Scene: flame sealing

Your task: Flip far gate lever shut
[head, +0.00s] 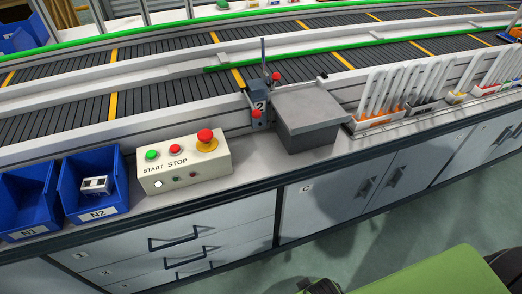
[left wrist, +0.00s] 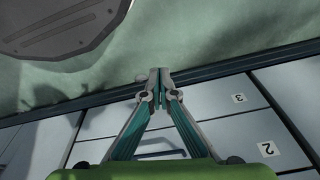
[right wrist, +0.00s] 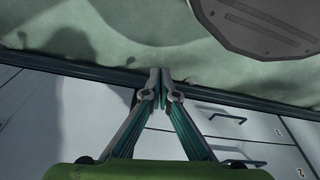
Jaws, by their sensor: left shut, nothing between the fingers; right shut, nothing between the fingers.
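A blue-grey gate post marked 2 (head: 259,107) stands at the near edge of the conveyor in the head view. One red knob (head: 275,76) sits at its far side and another red knob (head: 256,113) on its near face. A thin dark upright rod (head: 263,52) rises behind it. I cannot tell which of these is the far gate lever, or its exact position. My left gripper (left wrist: 159,74) is shut and empty in the left wrist view, over the floor and drawer fronts. My right gripper (right wrist: 159,73) is shut and empty likewise. Neither gripper shows in the head view.
A grey box (head: 308,112) stands right of the post. A START/STOP panel (head: 185,165) and blue bins (head: 78,205) are to the left. Racks of upright white pieces (head: 400,92) stand at right. Slatted conveyor lanes (head: 150,85) with green rails run behind the counter.

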